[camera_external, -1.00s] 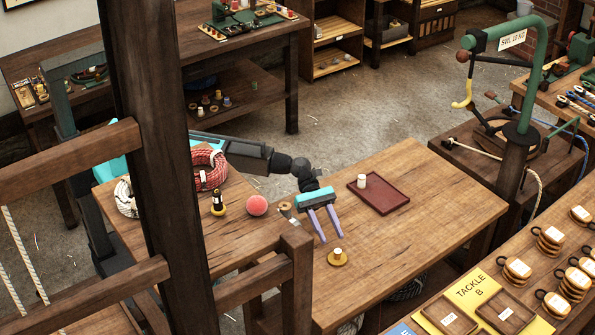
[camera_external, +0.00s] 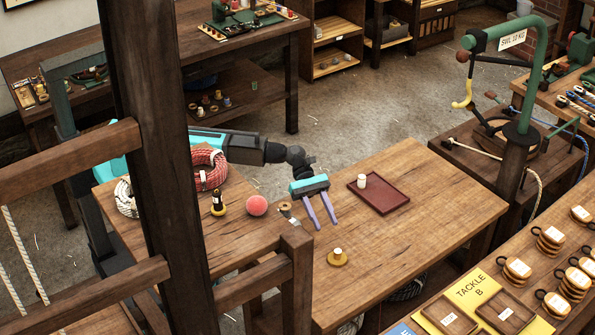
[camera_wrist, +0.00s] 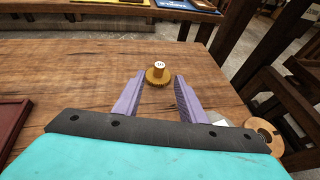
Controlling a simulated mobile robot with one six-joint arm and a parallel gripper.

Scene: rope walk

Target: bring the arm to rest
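My gripper (camera_external: 320,211) is above the wooden table (camera_external: 400,230), its two purple fingers spread apart with nothing between them. It also shows in the wrist view (camera_wrist: 158,96), fingers open. A small brass-coloured piece with a round base and a white-topped knob (camera_external: 337,257) stands upright on the table, beyond the fingertips and apart from them. In the wrist view this brass piece (camera_wrist: 158,75) shows past the gap between the fingers.
A dark red tray (camera_external: 379,195) holds a white cylinder (camera_external: 362,181). A wooden post (camera_external: 160,150) and rail stand in front. The table's middle is clear.

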